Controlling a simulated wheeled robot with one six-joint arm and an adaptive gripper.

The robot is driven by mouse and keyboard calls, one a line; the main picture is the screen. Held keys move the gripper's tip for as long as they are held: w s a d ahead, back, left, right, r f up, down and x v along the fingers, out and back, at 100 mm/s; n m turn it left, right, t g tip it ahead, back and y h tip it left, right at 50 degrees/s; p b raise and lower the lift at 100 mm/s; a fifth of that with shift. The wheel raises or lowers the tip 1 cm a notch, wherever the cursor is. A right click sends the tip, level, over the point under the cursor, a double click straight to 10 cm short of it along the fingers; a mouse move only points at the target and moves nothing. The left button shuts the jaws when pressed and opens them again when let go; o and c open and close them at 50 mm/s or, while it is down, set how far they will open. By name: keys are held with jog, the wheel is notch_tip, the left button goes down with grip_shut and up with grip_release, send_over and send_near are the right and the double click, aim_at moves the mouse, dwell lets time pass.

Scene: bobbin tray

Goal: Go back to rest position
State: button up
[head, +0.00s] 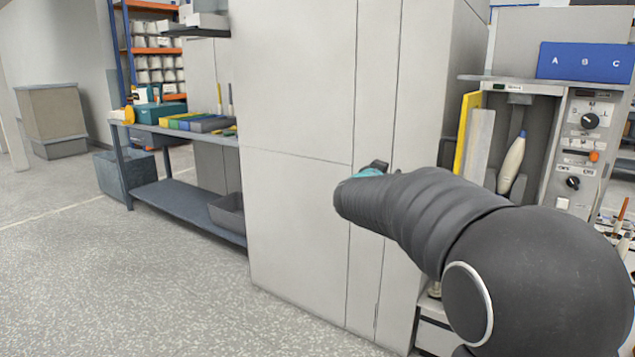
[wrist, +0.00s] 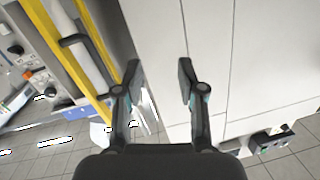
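In the wrist view my gripper (wrist: 158,82) has its two fingers apart, with nothing between them. A pale cabinet front shows behind the fingers. In the head view my dark arm reaches from the lower right toward the tall cabinet, and the gripper's end is mostly hidden behind the arm; only a small teal and black part (head: 374,169) shows. I cannot tell the gap between it and the cabinet.
The tall pale cabinet (head: 298,90) stands right in front. A machine panel with knobs (head: 590,150), a white bobbin (head: 512,163) and a blue A B C box (head: 585,63) are at right. A workbench (head: 185,198) stands at left. The floor (head: 130,285) at lower left is clear.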

jog(key=s+a+f+n+y, duration=0.3)
jog(key=a+f+n+y, duration=0.1)
jog(key=a+f+y, duration=0.4)
jog(key=s+a+f+n+g+y, duration=0.1)
jog(key=s+a+f+g+y, duration=0.1)
jog(key=s, duration=0.3)
jog(key=s+a+f+n+g+y, duration=0.1)
jog(key=s+a+f+n+g, duration=0.15)
jog(key=s, duration=0.35)
jog(key=s+d+f+g+h, duration=0.1)
jog(key=s+d, duration=0.2)
jog(key=s, duration=0.7)
jog(key=s+d+f+g+h, duration=0.1)
jog(key=s+d+f+g, duration=0.1)
jog(key=s, duration=0.8)
jog(key=s+d+f+g+h, duration=0.1)
jog(key=s+d, duration=0.3)
jog(key=s, duration=0.6)
jog(key=shift+s+d+f+g, duration=0.15)
jog(key=shift+s+f+g, duration=0.2)
jog(key=shift+f+g, duration=0.3)
jog(key=shift+f+n, duration=0.1)
jog(key=shift+n, duration=0.15)
